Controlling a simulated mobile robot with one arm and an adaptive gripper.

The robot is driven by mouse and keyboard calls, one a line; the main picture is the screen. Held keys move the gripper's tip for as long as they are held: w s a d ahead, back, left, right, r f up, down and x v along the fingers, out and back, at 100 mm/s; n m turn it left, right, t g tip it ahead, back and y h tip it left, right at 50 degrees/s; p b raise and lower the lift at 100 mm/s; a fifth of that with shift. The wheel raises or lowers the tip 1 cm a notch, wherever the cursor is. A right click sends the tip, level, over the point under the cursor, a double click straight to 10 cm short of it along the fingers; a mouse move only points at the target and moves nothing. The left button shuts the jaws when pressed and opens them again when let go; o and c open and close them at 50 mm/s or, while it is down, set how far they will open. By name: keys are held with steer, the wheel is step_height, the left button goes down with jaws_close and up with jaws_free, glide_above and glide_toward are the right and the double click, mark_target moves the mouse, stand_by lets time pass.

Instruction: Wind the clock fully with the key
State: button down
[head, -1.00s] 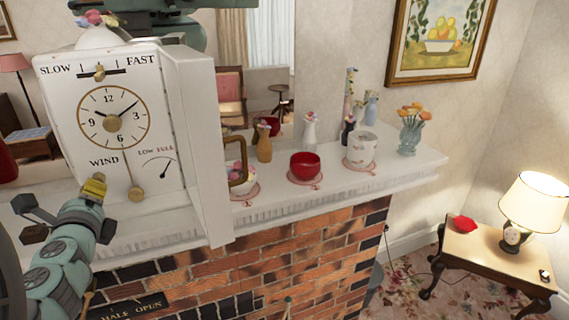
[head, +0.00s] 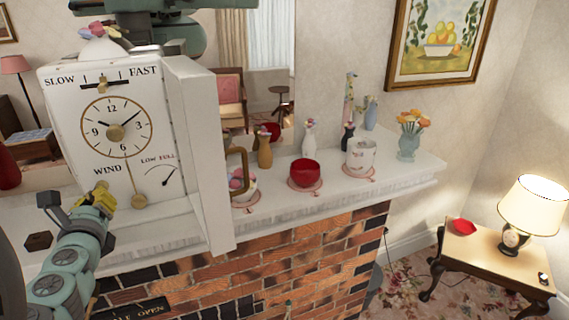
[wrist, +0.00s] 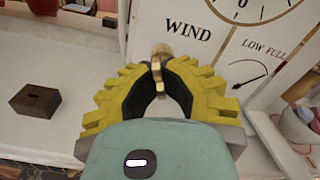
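The white clock (head: 115,130) stands on the mantel at the left of the head view. Its face carries the word WIND and a LOW–FULL gauge (head: 160,180). A brass key (wrist: 159,60) shows between my yellow fingertips in the wrist view. My gripper (head: 101,199) is at the clock's lower left, below WIND, and it also shows in the wrist view (wrist: 158,76). Its tips are closed on the key. The winding hole is hidden, so I cannot tell how deep the key sits.
A dark slotted wooden block (wrist: 35,99) sits on the mantel left of my gripper. A brass pendulum (head: 139,201) hangs on the clock front. Right of the clock stand a red bowl (head: 305,173), a white mug (head: 361,156) and small vases. A mirror is behind.

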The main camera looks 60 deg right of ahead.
steer(key=m, duration=0.1)
steer(key=m+p, duration=0.1)
steer(key=m, duration=0.1)
steer(key=shift+d+r+p, duration=0.15)
steer(key=shift+r+p, duration=0.05)
steer(key=shift+p, duration=0.1)
steer(key=c, duration=1.5)
jaws_free()
steer(key=shift+m, duration=0.3)
steer(key=shift+c, duration=0.2)
steer(key=o, duration=1.2)
steer(key=shift+w, duration=0.1)
steer(key=v, duration=0.7)
steer(key=shift+p, duration=0.4)
steer(key=shift+f, duration=0.1)
